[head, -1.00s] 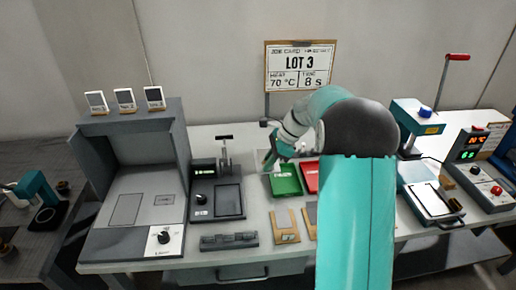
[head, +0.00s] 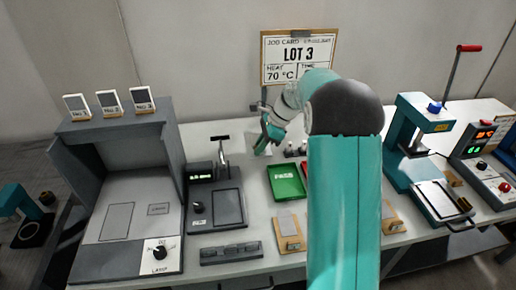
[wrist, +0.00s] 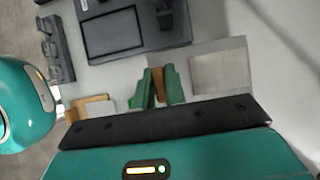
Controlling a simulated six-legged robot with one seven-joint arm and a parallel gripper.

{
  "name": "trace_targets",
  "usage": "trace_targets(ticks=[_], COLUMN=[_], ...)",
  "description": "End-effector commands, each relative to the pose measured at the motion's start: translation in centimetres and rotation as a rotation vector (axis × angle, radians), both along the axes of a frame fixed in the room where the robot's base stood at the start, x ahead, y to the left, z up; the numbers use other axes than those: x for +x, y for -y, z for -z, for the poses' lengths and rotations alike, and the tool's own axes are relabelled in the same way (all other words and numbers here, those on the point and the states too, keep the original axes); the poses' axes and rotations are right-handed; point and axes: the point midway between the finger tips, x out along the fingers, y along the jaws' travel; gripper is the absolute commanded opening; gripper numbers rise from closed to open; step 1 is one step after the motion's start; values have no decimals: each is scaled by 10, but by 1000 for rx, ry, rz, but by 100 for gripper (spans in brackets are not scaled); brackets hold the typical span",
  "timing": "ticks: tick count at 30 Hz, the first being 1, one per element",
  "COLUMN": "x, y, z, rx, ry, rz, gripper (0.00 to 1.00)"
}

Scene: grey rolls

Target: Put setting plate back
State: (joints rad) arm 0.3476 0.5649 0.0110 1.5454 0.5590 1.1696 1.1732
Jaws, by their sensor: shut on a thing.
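My gripper (head: 264,143) is above the back of the table, behind the green tray (head: 286,182). In the wrist view its two green fingers (wrist: 160,88) are shut on a small brown piece (wrist: 158,84). Most of that piece is hidden, and I cannot tell whether it is the setting plate. A pale grey square (wrist: 219,73) lies on a darker grey patch to the right of the fingers. A tan holder with a light plate (head: 290,230) stands at the table's front, and it also shows in the wrist view (wrist: 93,107).
A dark scale-like device (head: 215,205) stands left of the green tray. A big grey lamp box (head: 125,220) carries three small cards (head: 109,102). A teal press (head: 415,150) and a control box (head: 487,165) stand right. My arm hides the table's middle.

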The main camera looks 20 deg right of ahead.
Motion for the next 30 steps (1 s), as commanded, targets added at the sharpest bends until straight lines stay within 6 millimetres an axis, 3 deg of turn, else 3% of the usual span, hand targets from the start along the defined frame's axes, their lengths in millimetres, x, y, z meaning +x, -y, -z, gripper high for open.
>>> trace_targets(ticks=[12,18,30], x=[72,98,119], y=[29,39,47], z=[39,72,105], rx=[1,1,2], ry=[-1,-2,-4], rz=[-2,-1,-1], gripper=[0,0,0])
